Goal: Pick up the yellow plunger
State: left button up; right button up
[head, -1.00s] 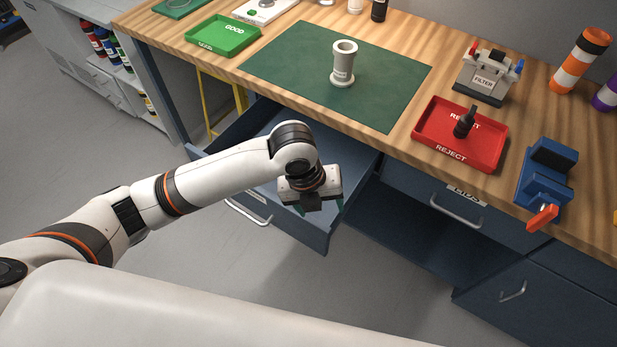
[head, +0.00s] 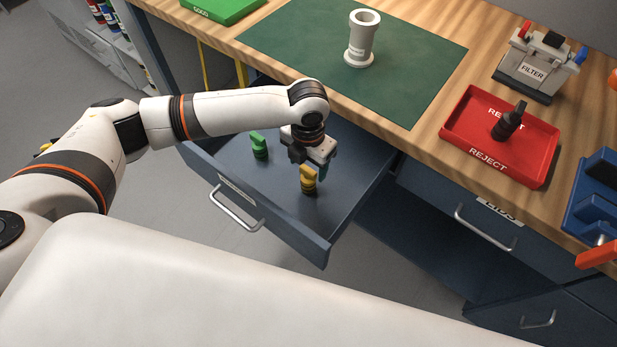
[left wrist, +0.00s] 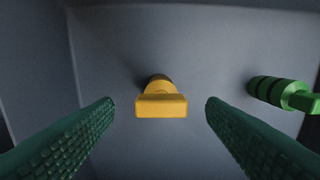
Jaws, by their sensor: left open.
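The yellow plunger (head: 308,180) stands upright in the open drawer, with a yellow handle on top and a dark ringed lower part. In the left wrist view the yellow plunger (left wrist: 161,103) is centred between the green fingers, with clear gaps on both sides. My left gripper (head: 308,165) is over the drawer, just behind and above the plunger in the head view. Its fingers (left wrist: 160,115) are open and hold nothing. My right gripper is not in view.
A green plunger (head: 259,146) stands in the same drawer (head: 240,165), also at the right of the left wrist view (left wrist: 285,94). The drawer walls surround both. On the bench are a grey-white tube (head: 361,40), a red reject tray (head: 485,155) with a black plunger, and a filter unit (head: 535,68).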

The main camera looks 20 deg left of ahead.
aim_at(308, 169)
pick_arm(q)
notch_tip(308, 169, down, 5)
jog(key=shift+w+r, duration=0.1)
jog(key=shift+f, duration=0.55)
jog(key=c, duration=1.1)
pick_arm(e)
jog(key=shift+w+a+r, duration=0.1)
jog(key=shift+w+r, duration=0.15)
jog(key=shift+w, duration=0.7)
